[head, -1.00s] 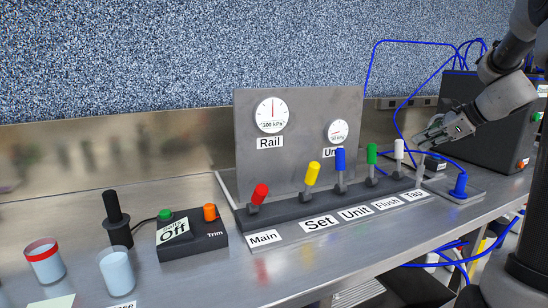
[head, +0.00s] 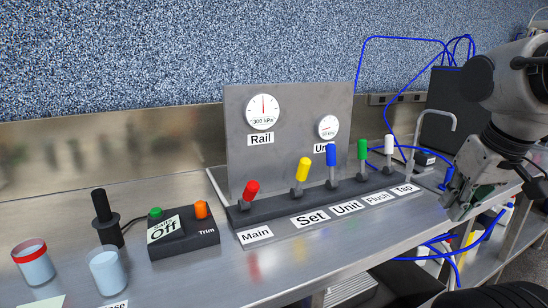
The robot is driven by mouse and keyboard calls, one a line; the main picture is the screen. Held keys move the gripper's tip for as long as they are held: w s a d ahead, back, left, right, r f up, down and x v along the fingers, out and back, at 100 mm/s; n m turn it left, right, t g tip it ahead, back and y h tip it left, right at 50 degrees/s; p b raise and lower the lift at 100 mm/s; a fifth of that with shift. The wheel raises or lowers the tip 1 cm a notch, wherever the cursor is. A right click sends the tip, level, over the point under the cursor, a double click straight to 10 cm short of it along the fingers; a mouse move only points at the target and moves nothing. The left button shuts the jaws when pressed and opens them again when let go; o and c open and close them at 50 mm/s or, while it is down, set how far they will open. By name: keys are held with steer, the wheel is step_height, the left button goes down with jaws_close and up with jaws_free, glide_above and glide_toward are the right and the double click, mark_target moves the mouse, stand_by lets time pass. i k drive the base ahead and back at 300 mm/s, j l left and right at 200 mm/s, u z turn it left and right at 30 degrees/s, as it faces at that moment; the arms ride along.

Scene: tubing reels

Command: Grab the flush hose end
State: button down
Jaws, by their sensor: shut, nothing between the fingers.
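My gripper (head: 457,208) is at the right, over the front of the bench, with its fingers pointing down. It is shut and nothing shows in it. A thin blue hose (head: 416,150) runs from behind the levers to the right. A blue fitting (head: 447,178) stands on the bench behind my gripper, which hides part of it. I cannot tell whether this is the flush hose end. The green lever (head: 363,149) stands above the Flush label (head: 377,198).
The lever block (head: 290,207) has several coloured levers in front of a gauge panel (head: 293,112). A curved metal tap (head: 437,113) and a dark box (head: 447,92) stand behind my gripper. More blue hose (head: 430,246) hangs below the bench edge.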

mark_target(450, 171)
steer(key=z, duration=1)
steer(key=i+l+u, duration=0.15)
steer(key=l, duration=0.2)
steer(key=i+l+u, duration=0.15)
steer(key=l, duration=0.25)
steer(key=i+l+u, duration=0.2)
steer(key=l, duration=0.2)
